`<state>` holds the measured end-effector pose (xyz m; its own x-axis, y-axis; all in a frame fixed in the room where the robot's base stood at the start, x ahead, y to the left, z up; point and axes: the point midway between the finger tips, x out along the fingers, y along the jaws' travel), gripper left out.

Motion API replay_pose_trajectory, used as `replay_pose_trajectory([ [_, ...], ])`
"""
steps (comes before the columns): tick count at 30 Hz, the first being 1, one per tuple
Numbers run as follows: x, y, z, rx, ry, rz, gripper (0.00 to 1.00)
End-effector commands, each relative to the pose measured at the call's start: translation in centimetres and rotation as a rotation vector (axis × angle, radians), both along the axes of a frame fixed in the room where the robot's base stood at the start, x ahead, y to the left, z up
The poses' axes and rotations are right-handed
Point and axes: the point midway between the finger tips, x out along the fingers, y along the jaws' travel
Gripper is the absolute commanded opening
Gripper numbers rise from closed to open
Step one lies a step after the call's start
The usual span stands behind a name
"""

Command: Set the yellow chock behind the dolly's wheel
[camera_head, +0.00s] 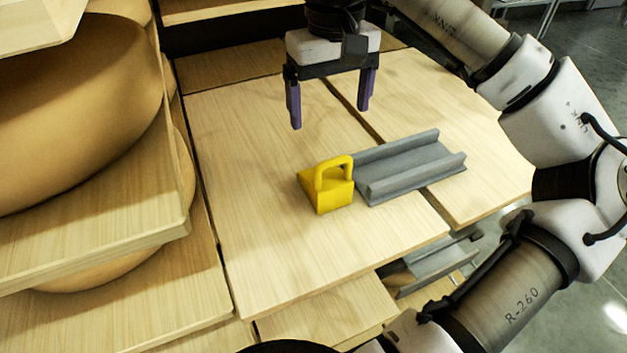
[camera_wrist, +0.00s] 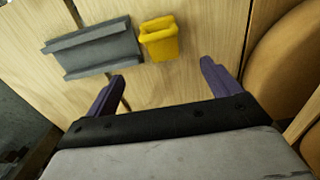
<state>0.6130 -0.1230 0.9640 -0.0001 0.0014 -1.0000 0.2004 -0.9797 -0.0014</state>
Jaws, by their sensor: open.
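The yellow chock (camera_head: 333,196) is a wedge with a loop handle on top. It sits upright on the wooden boards, at the left end of a grey channel-shaped piece. In the wrist view the chock (camera_wrist: 160,40) lies beyond the fingertips, nearer the right finger than the grey piece is. My gripper (camera_head: 331,115) is open and empty, with purple fingers pointing down above the boards, behind the chock in the head view. Its fingers also show in the wrist view (camera_wrist: 162,72). I see no dolly or wheel that I can make out clearly.
The grey channel (camera_head: 412,165) lies right of the chock and spans a gap between boards. Large cheese wheels (camera_head: 70,110) on wooden shelves (camera_head: 100,235) stand close on the left. Another grey channel (camera_head: 435,265) shows lower down. The boards in front of the chock are clear.

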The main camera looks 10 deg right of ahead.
Motion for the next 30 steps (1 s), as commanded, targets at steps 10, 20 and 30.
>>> replay_pose_trajectory([
  [10, -0.3, -0.2, -3.8, 0.003, 0.002, -0.008, 0.89],
  [20, -0.3, -0.2, -8.3, -0.001, 0.001, -0.009, 0.89],
  [30, -0.3, 0.0, -11.5, 0.001, 0.002, -0.009, 0.89],
])
